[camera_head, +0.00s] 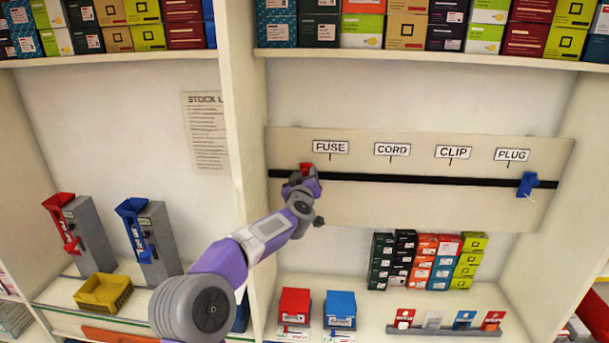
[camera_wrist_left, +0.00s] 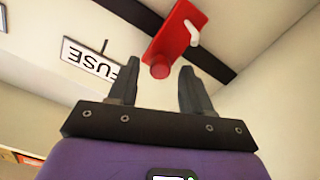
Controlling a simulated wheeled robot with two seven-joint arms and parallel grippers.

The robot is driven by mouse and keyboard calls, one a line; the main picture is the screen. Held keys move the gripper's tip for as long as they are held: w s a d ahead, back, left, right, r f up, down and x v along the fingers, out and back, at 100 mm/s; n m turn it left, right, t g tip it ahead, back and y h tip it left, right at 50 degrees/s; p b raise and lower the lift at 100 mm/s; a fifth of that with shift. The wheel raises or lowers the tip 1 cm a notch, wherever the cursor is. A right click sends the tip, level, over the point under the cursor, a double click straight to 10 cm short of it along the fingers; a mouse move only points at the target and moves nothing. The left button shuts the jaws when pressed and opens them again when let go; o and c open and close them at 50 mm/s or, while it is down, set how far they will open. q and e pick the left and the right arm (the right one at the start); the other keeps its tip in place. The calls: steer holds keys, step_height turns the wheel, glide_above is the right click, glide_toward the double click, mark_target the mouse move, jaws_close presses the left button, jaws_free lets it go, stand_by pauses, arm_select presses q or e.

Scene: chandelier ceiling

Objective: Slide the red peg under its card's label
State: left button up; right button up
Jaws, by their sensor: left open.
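The red peg (camera_head: 306,167) sits on the black rail (camera_head: 420,180), below and a little left of the FUSE label (camera_head: 330,147). My left gripper (camera_head: 304,180) is at the peg in the head view and partly covers it. In the left wrist view the gripper (camera_wrist_left: 158,82) is open, and the red peg (camera_wrist_left: 178,35) shows just beyond the fingertips, its round knob lined up with the gap. I cannot tell whether they touch. The FUSE label also shows in the left wrist view (camera_wrist_left: 95,62). The CORD (camera_head: 392,149), CLIP (camera_head: 452,152) and PLUG (camera_head: 513,155) labels follow to the right.
A blue peg (camera_head: 527,184) sits on the rail at the right, near PLUG. A red box (camera_head: 294,305), a blue box (camera_head: 340,308) and several small cards (camera_head: 464,319) stand on the lower shelf. An upright divider (camera_head: 240,130) stands left of the rail board. The rail between the pegs is clear.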

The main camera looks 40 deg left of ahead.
arm_select(q)
steer(key=shift+w, duration=0.1)
steer(key=shift+c, duration=0.4)
jaws_close()
